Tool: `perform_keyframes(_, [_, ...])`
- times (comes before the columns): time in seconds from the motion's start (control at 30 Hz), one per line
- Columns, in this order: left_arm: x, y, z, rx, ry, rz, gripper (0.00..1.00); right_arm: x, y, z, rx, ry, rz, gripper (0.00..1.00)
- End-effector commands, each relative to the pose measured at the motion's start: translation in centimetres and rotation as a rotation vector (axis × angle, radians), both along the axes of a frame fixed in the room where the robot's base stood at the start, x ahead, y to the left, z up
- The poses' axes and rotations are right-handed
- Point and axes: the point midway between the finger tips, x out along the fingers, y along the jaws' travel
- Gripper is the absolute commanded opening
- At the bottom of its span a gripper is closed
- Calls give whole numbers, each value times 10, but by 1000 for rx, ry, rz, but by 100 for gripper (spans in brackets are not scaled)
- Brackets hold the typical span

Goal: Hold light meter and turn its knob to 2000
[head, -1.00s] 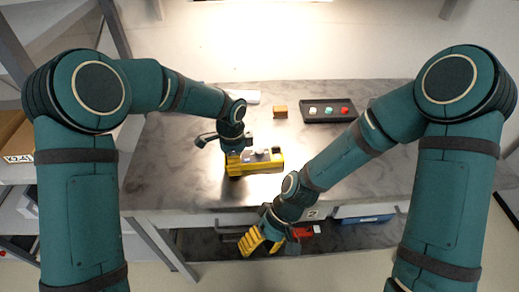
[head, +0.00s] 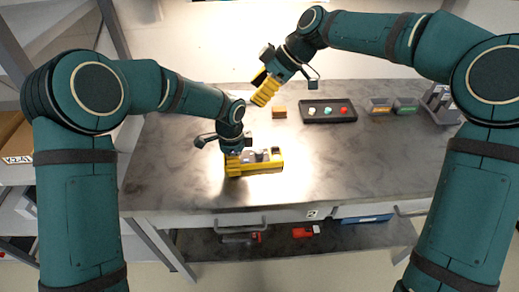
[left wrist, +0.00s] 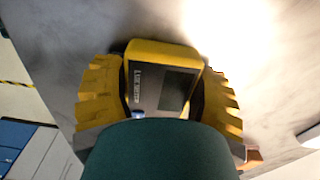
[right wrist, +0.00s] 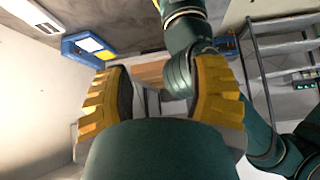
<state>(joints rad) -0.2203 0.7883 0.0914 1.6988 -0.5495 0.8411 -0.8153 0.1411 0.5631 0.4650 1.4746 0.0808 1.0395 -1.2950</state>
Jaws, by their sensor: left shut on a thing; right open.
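The light meter (head: 270,167) is a yellow instrument lying on the cart top in the head view. In the left wrist view the meter (left wrist: 147,88) shows a grey face with a label and a dark screen. My left gripper (head: 236,160) is shut on it, with one ridged yellow finger on each side of the body. The knob cannot be made out clearly; my wrist covers the near part of the face. My right gripper (head: 265,91) is open and empty, raised near the back edge of the cart top, apart from the meter.
A brown block (head: 280,112) and a black tray (head: 328,121) with white, teal and red pieces stand along the back. Small bins (head: 380,106) and a grey rack (head: 443,100) stand at the back right. The cart top right of the meter is clear.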

Motion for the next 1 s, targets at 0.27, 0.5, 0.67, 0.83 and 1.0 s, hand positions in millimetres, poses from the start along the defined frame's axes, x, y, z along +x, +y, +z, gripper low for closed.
perform_keyframes(0.27, [0,0,0,-1,-1,0,19,7,-24,-40,-220,-123,532,57])
perform_keyframes(0.5, [0,0,0,-1,0,0,19,-1,-35,-72,-275,-105,742,57])
perform_keyframes(0.67, [0,0,0,0,0,0,19,-6,-31,-87,-278,-101,757,57])
perform_keyframes(0.83, [0,0,0,-1,0,0,19,-13,-22,-115,-276,-99,756,57])
perform_keyframes(1.0, [0,0,0,0,0,0,19,-21,-12,-145,-277,-101,755,57])
